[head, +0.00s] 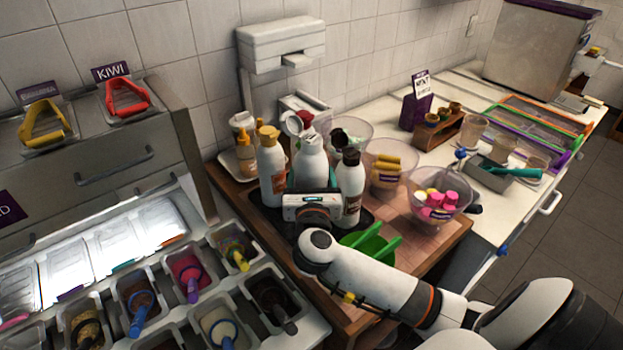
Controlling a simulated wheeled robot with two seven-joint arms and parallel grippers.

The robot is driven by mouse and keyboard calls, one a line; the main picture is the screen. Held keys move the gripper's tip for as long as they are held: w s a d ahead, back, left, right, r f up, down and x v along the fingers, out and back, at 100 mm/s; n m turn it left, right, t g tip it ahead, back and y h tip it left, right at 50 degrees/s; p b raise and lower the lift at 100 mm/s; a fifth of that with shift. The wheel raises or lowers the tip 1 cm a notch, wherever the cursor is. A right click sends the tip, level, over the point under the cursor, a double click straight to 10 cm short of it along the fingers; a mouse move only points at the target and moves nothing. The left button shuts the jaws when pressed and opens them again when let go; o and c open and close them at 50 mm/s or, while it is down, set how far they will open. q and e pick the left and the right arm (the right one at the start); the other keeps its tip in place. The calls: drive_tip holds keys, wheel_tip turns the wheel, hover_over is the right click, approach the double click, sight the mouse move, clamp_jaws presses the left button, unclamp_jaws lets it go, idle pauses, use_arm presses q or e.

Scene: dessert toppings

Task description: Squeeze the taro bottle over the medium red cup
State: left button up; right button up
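Three squeeze bottles stand on a dark tray (262,217): one with an orange cap (271,170), a white one in the middle (309,158) and one with a dark brown cap (350,182). Their labels are too small to read, so I cannot tell which is taro. My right gripper (312,192) is at the middle bottle, in front of its lower part. Teal finger parts show on both sides of that bottle, but whether they press on it is hidden. I cannot pick out a medium red cup. My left gripper is not in view.
Clear bowls with yellow cups (386,172) and pink cups (439,205) stand right of the bottles. A green item (372,246) lies near my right arm. Topping bins with spoons (186,276) fill the lower left. Orange, green and purple trays (535,130) lie far right.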

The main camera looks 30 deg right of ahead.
sight(312, 157)
wheel_tip(312, 157, up, 7)
drive_tip(key=p, duration=0.6)
drive_tip(key=shift+r, duration=0.2)
drive_tip(key=shift+f, duration=0.1)
